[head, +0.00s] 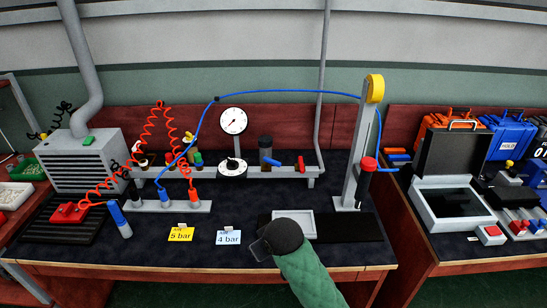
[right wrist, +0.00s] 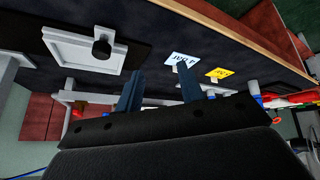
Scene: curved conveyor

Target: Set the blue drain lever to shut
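In the head view, a blue lever (head: 271,161) sits low on a dark cylindrical unit (head: 265,148) on the grey rail at the back of the bench. It points to the right, slanting slightly down. My right arm comes in from the bottom, its dark wrist (head: 283,238) over the bench front, well short of the lever. My right gripper shows in the right wrist view (right wrist: 159,68), with its two fingers apart and nothing between them. The lever cannot be made out clearly in that view. My left gripper is not in view.
A red handle (head: 301,164) is right of the lever, a gauge (head: 233,121) left. A post (head: 352,170) with a red-topped tool (head: 368,164) stands farther right. Yellow (head: 181,234) and blue-white (head: 228,238) cards and a grey tray (head: 306,222) lie in front. Coiled red hoses hang left.

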